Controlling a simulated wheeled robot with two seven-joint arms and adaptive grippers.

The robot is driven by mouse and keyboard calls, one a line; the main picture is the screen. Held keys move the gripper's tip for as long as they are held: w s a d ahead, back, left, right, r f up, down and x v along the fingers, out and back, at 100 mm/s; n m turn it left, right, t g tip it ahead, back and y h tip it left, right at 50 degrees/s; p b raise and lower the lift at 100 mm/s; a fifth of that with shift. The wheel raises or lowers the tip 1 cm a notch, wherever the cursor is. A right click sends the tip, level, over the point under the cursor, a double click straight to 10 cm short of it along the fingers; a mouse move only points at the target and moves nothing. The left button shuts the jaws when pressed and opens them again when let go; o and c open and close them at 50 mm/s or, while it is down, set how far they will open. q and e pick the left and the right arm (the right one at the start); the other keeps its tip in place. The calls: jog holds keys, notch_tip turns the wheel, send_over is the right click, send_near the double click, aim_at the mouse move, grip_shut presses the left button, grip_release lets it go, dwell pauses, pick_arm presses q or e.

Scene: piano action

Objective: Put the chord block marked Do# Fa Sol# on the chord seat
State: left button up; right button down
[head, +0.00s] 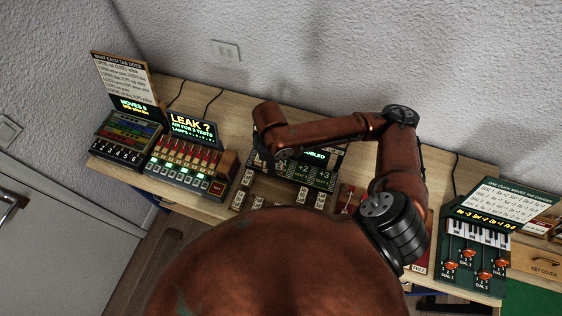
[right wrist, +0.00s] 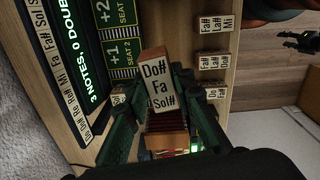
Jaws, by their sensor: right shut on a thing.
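The held block is not clear there. My left gripper is not in view.
Other marked blocks stand near the console, including Fa# La# Mi (right wrist: 216,24) and two more beside it. The leak console (head: 190,155) is at left, the dial console (head: 478,245) at right. My body covers the front middle of the table.

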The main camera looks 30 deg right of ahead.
aim_at(281, 169)
pick_arm(q)
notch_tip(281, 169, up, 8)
jog(key=p, duration=0.7)
pick_arm(e)
jog(key=s+r+n, duration=0.1)
jog(key=s+n, duration=0.6)
jog(key=n, duration=0.9)
jog(key=w+f+b, duration=0.1)
jog(key=b, duration=0.1)
jog(key=w+d+f+b, duration=0.1)
jog(key=w+b, duration=0.2)
jog(key=b, duration=0.1)
jog(key=shift+w+d+f, duration=0.2)
jog(key=shift+d+f, duration=0.1)
jog(key=shift+f, duration=0.1)
jog(key=w+d+f, duration=0.1)
jog(key=w+f, duration=0.1)
jog(key=w+d+f, duration=0.1)
jog(key=w+f, duration=0.1)
jog(key=w+d+f+p, duration=0.1)
jog(key=w+d+f, duration=0.1)
jog(key=w, duration=0.1)
jog(key=shift+w+d+f, duration=0.35)
jog(key=shift+w+f, duration=0.1)
jog(key=shift+f, duration=0.25)
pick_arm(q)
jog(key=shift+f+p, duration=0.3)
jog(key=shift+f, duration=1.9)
pick_arm(e)
jog(key=shift+f, duration=1.4)
